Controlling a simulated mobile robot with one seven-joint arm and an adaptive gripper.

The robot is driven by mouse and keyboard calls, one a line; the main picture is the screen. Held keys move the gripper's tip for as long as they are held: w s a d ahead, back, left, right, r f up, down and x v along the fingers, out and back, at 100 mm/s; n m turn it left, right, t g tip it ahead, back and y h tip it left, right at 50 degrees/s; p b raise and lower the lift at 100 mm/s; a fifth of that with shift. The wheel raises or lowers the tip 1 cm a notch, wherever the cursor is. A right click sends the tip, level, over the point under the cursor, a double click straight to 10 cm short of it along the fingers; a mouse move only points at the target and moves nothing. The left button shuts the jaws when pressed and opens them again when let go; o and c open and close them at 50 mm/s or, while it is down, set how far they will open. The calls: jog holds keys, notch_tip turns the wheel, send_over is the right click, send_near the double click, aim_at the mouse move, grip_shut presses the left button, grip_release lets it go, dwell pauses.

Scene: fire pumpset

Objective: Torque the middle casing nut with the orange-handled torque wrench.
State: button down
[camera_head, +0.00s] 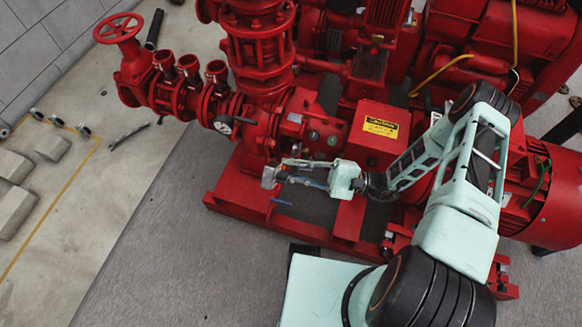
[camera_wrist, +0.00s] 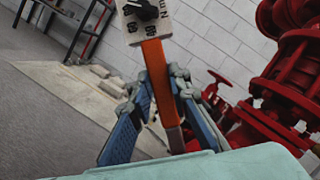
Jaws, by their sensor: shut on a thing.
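In the wrist view the torque wrench has an orange handle (camera_wrist: 156,72) and a pale numbered scale head (camera_wrist: 142,22) with a dark knob. My gripper (camera_wrist: 160,88) is shut on the handle, with a blue finger pad on each side. In the head view my gripper (camera_head: 289,173) is in front of the red pump casing (camera_head: 292,125), above the red base frame. A small grey piece (camera_head: 268,178) at the fingertips looks like part of the wrench. The wrench's working end and the middle casing nut cannot be made out. I cannot tell whether the wrench touches anything.
A red box with a yellow label (camera_head: 380,127) stands close behind my arm. A loose dark tool (camera_head: 128,136) lies on the floor. Grey floor (camera_head: 165,240) is clear at the lower left.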

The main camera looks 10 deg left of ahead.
jog(key=shift+a+r, duration=0.1)
jog(key=shift+w+a, duration=0.15)
jog(key=shift+a, duration=1.05)
jog(key=shift+w+a, duration=0.15)
jog(key=shift+a, duration=1.05)
jog(key=shift+w+a, duration=0.2)
jog(key=shift+a, duration=1.1)
jog(key=shift+w+r, duration=0.1)
jog(key=w+d+r+m+t+y+b, duration=0.1)
jog(key=w+r+m+t, duration=0.2)
jog(key=w+r+m, duration=0.3)
jog(key=shift+w+d+m+t+b, duration=0.35)
jog(key=shift+w+m, duration=1.45)
jog(key=shift+w, duration=1)
jog(key=shift+s+a+f+n, duration=0.1)
jog(key=shift+s+n, duration=0.3)
jog(key=shift+s, duration=0.2)
